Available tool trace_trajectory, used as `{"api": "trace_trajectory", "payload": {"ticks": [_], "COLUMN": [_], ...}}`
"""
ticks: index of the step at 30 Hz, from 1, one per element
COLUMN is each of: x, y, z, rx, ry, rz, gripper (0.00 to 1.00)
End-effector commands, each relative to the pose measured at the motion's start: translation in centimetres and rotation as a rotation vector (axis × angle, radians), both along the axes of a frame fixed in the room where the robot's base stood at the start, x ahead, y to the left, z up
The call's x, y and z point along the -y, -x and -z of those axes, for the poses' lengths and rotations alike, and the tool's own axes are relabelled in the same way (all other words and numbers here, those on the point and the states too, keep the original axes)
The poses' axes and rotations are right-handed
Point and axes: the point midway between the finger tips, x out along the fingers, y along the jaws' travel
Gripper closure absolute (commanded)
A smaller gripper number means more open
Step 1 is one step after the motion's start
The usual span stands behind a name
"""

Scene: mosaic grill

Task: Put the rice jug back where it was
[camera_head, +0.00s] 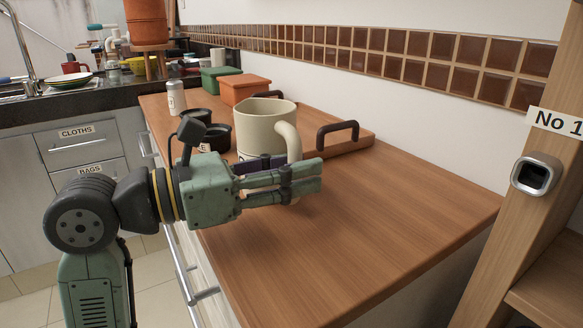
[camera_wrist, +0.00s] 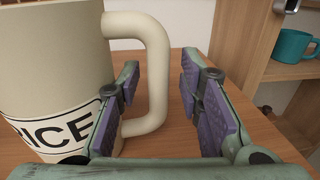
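My gripper (camera_head: 318,177) is in front of the jug at handle height. In the wrist view my gripper (camera_wrist: 160,82) is open, with the jug's handle (camera_wrist: 153,75) between its fingers. The left finger is inside the handle loop, beside the jug body. The right finger is outside, with a visible gap to the handle. The jug's base is hidden behind my gripper in the head view.
A wooden tray with dark handles (camera_head: 347,143) lies behind the jug. Dark bowls (camera_head: 217,137), a pale shaker (camera_head: 176,98), a green box (camera_head: 221,80) and an orange box (camera_head: 244,89) stand left of it. The counter's right part (camera_head: 400,210) is clear. A wooden shelf post (camera_head: 520,200) rises at right.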

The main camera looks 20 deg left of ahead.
Motion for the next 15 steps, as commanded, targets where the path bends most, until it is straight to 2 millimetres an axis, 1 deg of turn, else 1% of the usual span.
{"api": "trace_trajectory", "payload": {"ticks": [3,5,8,15], "x": [0.0,-0.5,-1.9,-5.6], "y": [0.0,0.4,1.7,5.5], "z": [-0.6,-0.4,-0.3,-0.3], "rx": [0.000,0.001,0.001,0.001], "ry": [0.000,0.002,0.001,0.001], "rz": [-0.001,-0.003,-0.005,-0.004], "gripper": [0.66,0.66,0.66,0.66]}}
